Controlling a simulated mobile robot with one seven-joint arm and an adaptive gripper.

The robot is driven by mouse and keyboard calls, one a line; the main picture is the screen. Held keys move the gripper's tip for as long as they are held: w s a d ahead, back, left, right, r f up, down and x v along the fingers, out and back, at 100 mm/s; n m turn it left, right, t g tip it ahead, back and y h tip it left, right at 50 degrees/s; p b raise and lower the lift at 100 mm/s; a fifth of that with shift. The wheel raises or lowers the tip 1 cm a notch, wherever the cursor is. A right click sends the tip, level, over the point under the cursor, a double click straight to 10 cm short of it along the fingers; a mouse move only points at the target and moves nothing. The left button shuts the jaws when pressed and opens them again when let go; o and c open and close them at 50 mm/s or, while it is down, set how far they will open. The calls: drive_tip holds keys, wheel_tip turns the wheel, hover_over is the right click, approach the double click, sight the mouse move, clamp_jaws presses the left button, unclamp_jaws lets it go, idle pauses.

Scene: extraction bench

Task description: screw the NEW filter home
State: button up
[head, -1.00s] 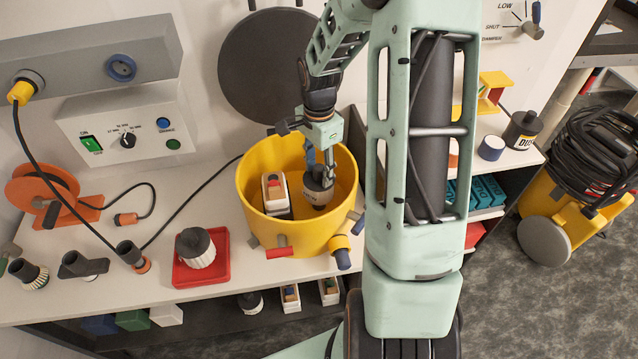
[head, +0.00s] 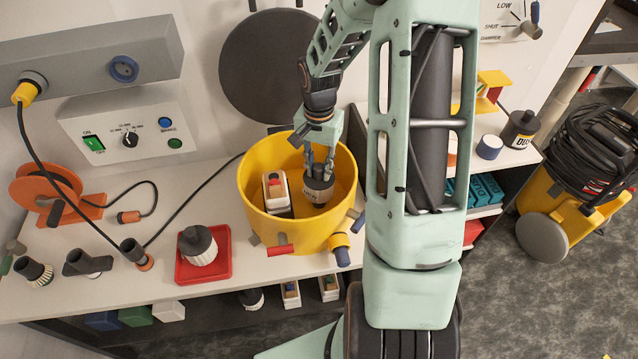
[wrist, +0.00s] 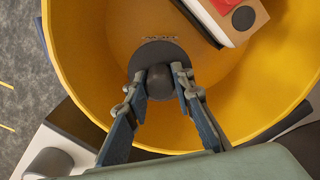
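The filter (head: 318,190) is a dark grey cap with a black knob and a pale label. It sits upright inside the yellow drum (head: 257,207), towards its right side. The label's print is too small to read. My gripper (head: 320,168) reaches down into the drum from above. In the wrist view my gripper (wrist: 160,72) has one finger on each side of the black knob (wrist: 160,83), close against it. The filter's underside and its seat are hidden.
A white box-shaped part (head: 276,193) stands in the drum beside the filter. A white ribbed filter with a dark cap (head: 198,245) stands on a red tray (head: 222,263) to the left. Nozzles (head: 87,262) and a cable reel (head: 45,188) occupy the bench's left side.

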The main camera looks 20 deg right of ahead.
clamp_jaws()
drive_tip(key=shift+f+m+b, duration=0.2)
drive_tip(key=shift+m+b, duration=0.6)
drive_tip(key=shift+m, duration=0.2)
drive_tip(key=m+b, duration=0.1)
drive_tip(key=m, duration=0.6)
drive_tip(key=shift+r+b, duration=0.15)
drive_tip(key=shift+b, duration=0.15)
drive_tip(key=m, duration=0.4)
drive_tip(key=shift+r+m+p, duration=0.1)
drive_tip(key=shift+m+p, duration=0.2)
drive_tip(key=shift+p, duration=0.05)
drive_tip(key=m+p, duration=0.2)
drive_tip(key=m, duration=0.2)
drive_tip(key=shift+r, duration=0.1)
drive_tip(key=m+p, duration=0.3)
drive_tip(key=m, duration=0.2)
drive_tip(key=shift+r, duration=0.15)
drive_tip(key=m+p, duration=0.2)
drive_tip(key=m, duration=0.1)
drive_tip(key=shift+p, duration=0.35)
drive_tip(key=shift+f+m+p, duration=0.3)
drive_tip(key=shift+f+m, duration=0.05)
drive_tip(key=shift+m, duration=0.65)
